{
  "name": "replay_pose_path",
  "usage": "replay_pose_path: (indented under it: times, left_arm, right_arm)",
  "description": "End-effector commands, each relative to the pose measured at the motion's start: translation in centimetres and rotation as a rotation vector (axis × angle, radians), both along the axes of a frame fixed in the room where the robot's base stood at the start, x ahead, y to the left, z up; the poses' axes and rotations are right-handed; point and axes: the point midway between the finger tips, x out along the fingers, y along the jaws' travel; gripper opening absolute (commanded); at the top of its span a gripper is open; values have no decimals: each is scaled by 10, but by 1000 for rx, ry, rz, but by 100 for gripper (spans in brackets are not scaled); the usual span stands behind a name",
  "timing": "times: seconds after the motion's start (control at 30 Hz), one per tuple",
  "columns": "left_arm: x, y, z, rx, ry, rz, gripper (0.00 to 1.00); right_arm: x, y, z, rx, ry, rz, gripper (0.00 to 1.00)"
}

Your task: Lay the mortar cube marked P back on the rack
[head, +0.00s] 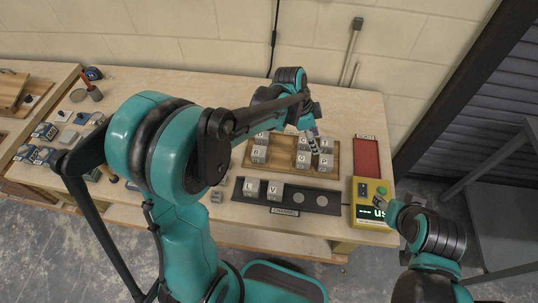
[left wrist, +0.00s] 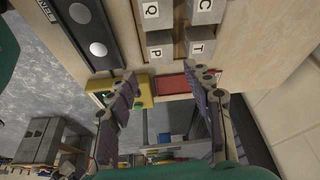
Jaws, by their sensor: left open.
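The cube marked P (head: 326,162) is a grey block with a white letter label. It sits at the front right of the wooden rack (head: 283,169), beside the Q cube (head: 303,160). My left gripper (head: 315,146) is over the rack's right part, close to these cubes. In the left wrist view the left gripper (left wrist: 162,76) is open with nothing between its fingers; the P cube (left wrist: 160,54) is just beyond the fingertips. My right gripper (head: 384,206) is low at the right, by the yellow box; its fingers are too small to judge.
The dark strip (head: 308,201) in front of the rack holds the L cube (head: 252,186) and V cube (head: 275,192), with two bare round spots. The yellow box (head: 362,190) has a green display. A red pad (head: 366,158) lies right of the rack. Tools and blocks crowd the left.

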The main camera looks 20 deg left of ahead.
Motion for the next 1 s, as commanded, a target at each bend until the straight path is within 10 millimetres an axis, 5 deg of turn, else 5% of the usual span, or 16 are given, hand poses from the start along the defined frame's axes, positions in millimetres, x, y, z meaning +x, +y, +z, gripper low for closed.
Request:
replay_pose_path:
  times: [0.3, 0.6, 1.0]
  left_arm:
    - [-84, 61, 63, 16, -65, 597, 51]
    - [-157, 108, 71, -90, -169, 1092, 51]
    - [-176, 121, 66, -156, -209, 1251, 51]
  right_arm:
    - [0, 0, 0, 0, 0, 0, 51]
    - [0, 0, 0, 0, 0, 0, 51]
    - [0, 0, 0, 0, 0, 0, 51]
